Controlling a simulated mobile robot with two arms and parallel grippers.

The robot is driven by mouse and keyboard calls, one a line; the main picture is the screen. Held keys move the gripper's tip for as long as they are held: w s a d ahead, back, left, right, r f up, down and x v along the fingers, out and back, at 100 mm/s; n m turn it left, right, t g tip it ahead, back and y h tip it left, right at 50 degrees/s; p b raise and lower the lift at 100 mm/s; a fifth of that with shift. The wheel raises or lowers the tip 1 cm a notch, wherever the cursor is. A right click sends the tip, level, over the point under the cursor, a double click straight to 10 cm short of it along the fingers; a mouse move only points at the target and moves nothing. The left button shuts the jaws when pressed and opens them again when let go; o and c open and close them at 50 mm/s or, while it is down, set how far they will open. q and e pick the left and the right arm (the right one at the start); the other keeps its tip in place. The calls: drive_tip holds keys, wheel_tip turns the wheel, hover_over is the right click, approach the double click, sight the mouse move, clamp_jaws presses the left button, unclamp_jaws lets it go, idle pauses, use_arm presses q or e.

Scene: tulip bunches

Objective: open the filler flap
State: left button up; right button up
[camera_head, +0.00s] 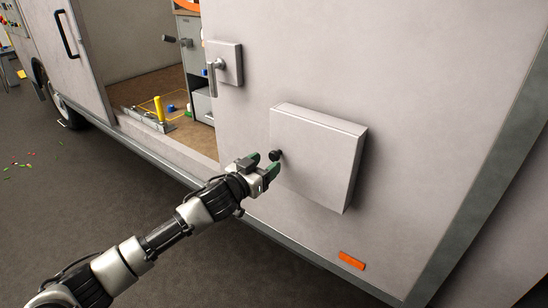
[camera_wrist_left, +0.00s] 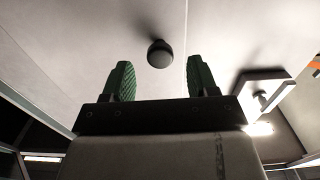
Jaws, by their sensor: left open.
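The filler flap (camera_head: 318,155) is a pale square panel on the side of a light grey van body, and it looks shut. A round black knob (camera_head: 276,155) sits near its left edge. In the left wrist view the knob (camera_wrist_left: 160,53) shows beyond the fingertips, between the two green fingers. My left gripper (camera_head: 262,166) is open and just left of the knob, with nothing between its fingers (camera_wrist_left: 156,78). The fingers look apart from the knob. My right gripper is in neither view.
A handle on a square plate (camera_head: 225,63) sits on the van wall up and left of the flap. An open doorway with a yellow post (camera_head: 159,108) inside is further left. An orange marker (camera_head: 351,260) is below the flap. The dark ground (camera_head: 60,220) at left is mostly clear.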

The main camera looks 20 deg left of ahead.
sight(273, 158)
use_arm(q)
drive_tip(key=shift+x, duration=2.25)
clamp_jaws()
